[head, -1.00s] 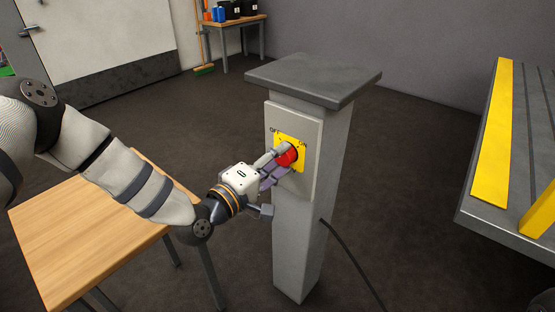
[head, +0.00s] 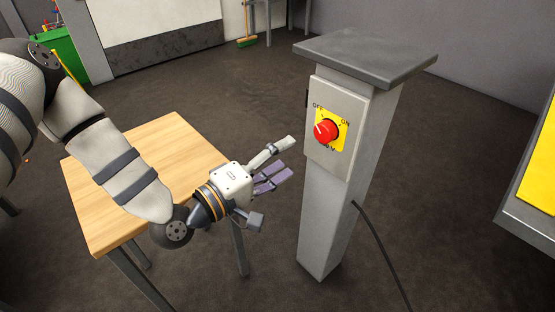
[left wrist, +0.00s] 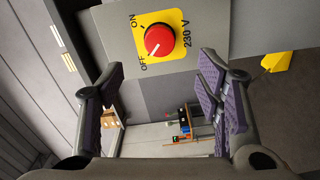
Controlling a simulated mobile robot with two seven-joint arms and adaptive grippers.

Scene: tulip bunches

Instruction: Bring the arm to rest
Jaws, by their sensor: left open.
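A red rotary knob (head: 326,131) sits on a yellow plate marked OFF and ON, on the grey post (head: 345,225). In the left wrist view the knob (left wrist: 159,41) shows its white mark toward OFF. My left gripper (head: 284,158) is open and empty, to the left of the post and clear of the knob. In the left wrist view its fingers (left wrist: 160,78) stand wide apart, with nothing between them. My right gripper is not in view.
A wooden table (head: 160,140) stands below and behind my left arm. A black cable (head: 380,245) runs from the post to the floor. A grey and yellow platform (head: 540,165) is at the right edge. A broom (head: 247,40) leans at the back.

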